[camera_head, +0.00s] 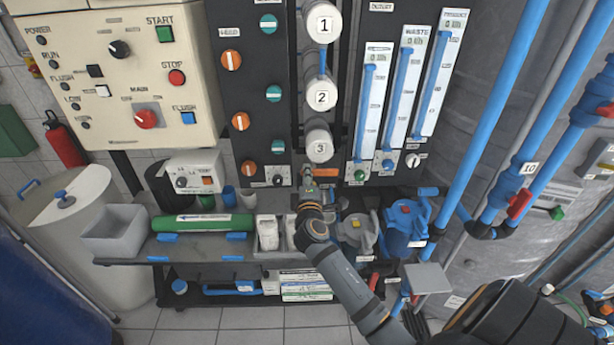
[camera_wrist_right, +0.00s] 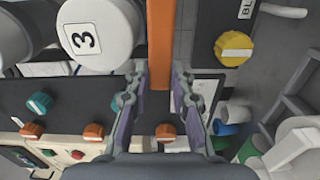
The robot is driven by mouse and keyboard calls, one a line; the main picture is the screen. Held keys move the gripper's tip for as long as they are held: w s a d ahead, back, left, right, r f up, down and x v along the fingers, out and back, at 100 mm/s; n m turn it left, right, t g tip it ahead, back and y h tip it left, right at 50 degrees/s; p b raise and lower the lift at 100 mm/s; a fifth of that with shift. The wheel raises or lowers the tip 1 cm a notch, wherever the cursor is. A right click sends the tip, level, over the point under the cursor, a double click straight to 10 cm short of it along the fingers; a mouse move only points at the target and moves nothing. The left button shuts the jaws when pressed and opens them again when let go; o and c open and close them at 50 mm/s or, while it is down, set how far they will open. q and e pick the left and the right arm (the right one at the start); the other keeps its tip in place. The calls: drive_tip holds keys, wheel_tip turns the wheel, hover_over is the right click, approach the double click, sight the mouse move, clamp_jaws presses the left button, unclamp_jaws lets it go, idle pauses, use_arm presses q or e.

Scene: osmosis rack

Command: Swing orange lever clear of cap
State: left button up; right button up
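The white round cap marked 3 (camera_head: 319,146) is the lowest of the capped ends on the dark panel. It also shows at the upper left in the right wrist view (camera_wrist_right: 95,30). The orange lever (camera_wrist_right: 160,42) is a flat bar that comes down from the top of the right wrist view, just right of the cap. My right gripper (camera_head: 308,176) is just below cap 3 in the head view and hides most of the lever. In the right wrist view its fingers (camera_wrist_right: 157,80) are apart, one on each side of the lever's end. I cannot tell whether they touch it. My left gripper is not in view.
Caps 1 (camera_head: 323,22) and 2 (camera_head: 320,93) are above. Flow meters (camera_head: 408,85) stand to the right, with blue pipes (camera_head: 490,110) beyond. A bench (camera_head: 190,245) below holds a green cylinder (camera_head: 203,222) and a grey bin (camera_head: 115,232). Blue valves (camera_head: 405,222) sit lower right.

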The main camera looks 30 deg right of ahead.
drive_tip(key=shift+m+b, duration=0.5)
clamp_jaws()
drive_tip(key=shift+r+m, duration=0.3)
drive_tip(key=o, duration=0.6)
unclamp_jaws()
drive_tip(key=shift+o, duration=0.2)
